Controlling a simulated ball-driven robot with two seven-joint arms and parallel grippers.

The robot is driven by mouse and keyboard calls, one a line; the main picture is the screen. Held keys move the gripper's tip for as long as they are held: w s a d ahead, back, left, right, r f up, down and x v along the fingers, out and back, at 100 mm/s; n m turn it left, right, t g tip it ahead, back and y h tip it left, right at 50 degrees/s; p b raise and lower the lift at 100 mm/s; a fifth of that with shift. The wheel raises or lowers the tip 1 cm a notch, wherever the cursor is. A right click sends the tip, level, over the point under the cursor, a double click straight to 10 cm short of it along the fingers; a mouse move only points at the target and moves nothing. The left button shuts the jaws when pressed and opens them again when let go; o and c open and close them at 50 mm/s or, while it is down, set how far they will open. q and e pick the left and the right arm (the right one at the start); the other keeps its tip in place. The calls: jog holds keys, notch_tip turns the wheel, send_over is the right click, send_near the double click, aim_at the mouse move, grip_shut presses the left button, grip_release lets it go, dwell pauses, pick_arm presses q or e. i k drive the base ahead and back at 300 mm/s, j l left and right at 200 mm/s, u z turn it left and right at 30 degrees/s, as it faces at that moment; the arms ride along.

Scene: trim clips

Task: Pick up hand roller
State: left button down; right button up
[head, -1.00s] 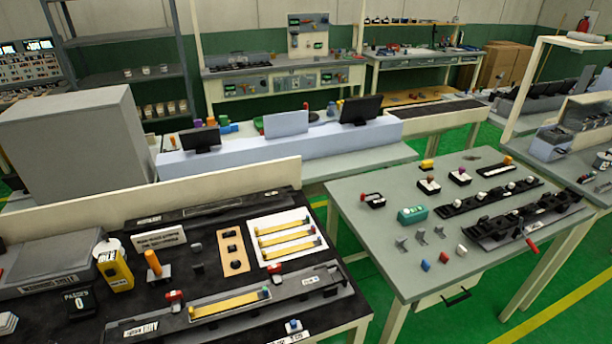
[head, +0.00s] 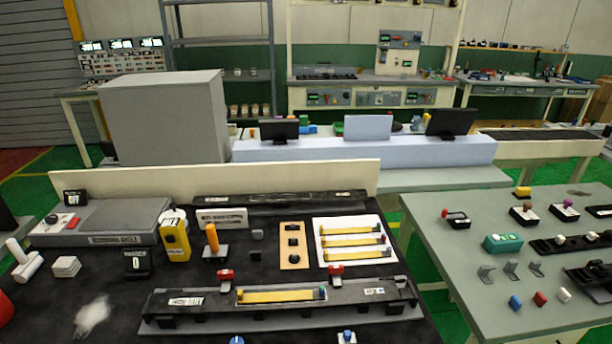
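A white T-shaped piece (head: 24,260), a thick cylinder with a short handle, lies at the left edge of the black bench top (head: 75,280) in the head view. It looks like the hand roller. An upright orange handle (head: 212,238) on a pale base stands farther right on the same bench, and I cannot rule it out as the roller. Neither of my grippers shows in the head view.
A stack of white pads (head: 66,266) lies right of the white piece, and a red round thing (head: 5,308) is at the left edge. A yellow dispenser (head: 175,238), a black counter box (head: 138,263) and a long clip fixture (head: 280,302) crowd the bench. A grey table (head: 470,285) stands right.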

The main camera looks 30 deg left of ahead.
aim_at(214, 250)
jog(key=u, duration=1.55)
